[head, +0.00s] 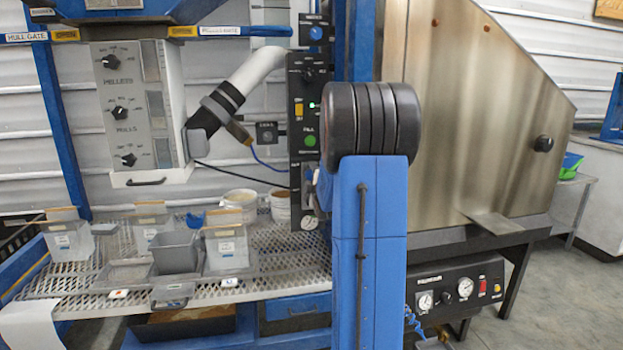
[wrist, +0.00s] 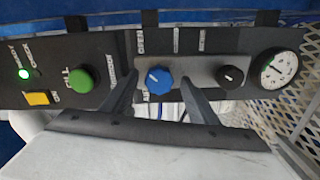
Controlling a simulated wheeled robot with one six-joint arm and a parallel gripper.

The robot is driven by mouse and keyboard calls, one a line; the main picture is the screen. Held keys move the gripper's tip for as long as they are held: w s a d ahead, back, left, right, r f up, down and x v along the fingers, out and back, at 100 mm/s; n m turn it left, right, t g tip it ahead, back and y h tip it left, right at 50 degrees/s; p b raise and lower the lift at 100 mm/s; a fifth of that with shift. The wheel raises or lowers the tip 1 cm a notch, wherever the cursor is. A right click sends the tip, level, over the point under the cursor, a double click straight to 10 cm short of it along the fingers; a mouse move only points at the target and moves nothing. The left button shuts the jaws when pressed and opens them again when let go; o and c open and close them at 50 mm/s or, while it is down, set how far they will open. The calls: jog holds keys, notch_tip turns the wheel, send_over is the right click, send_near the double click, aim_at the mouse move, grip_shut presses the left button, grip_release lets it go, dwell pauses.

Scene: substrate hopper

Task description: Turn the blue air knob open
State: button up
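The blue air knob (wrist: 158,80) is on a dark control panel in the wrist view, with an "OPEN" label above its left side. Its white pointer line is slanted. My gripper (wrist: 158,92) is open, with one dark finger on each side of the knob. I cannot tell whether the fingers touch it. In the head view the air knob is hidden by my arm, and my gripper is mostly hidden too.
A green button (wrist: 82,80), yellow switch (wrist: 37,98), black knob (wrist: 231,76) and round gauge (wrist: 279,68) flank the air knob. Another blue knob (head: 316,33) sits higher up. A mesh shelf (head: 285,255) with bins lies left; a steel hopper (head: 460,130) stands right.

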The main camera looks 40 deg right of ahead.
jog(key=shift+s, duration=0.1)
jog(key=v, duration=1.7)
jog(key=shift+a, duration=0.2)
jog(key=s+a+f+m+g+y, duration=0.2)
jog(key=a+m, duration=0.1)
jog(key=a, duration=0.7)
jog(key=s+a+f+m+g+y, duration=0.2)
jog(key=a+g+y, duration=0.1)
jog(key=a, duration=0.7)
jog(key=s+a+f+m+g+y, duration=0.2)
jog(key=s+a+f, duration=0.1)
jog(key=s+a, duration=0.6)
jog(key=s+a+f+m+g+y, duration=0.2)
jog(key=s+a+f+g, duration=0.1)
jog(key=s+a, duration=0.6)
jog(key=s, duration=0.2)
jog(key=shift+s+m+g, duration=0.3)
jog(key=shift+s, duration=0.05)
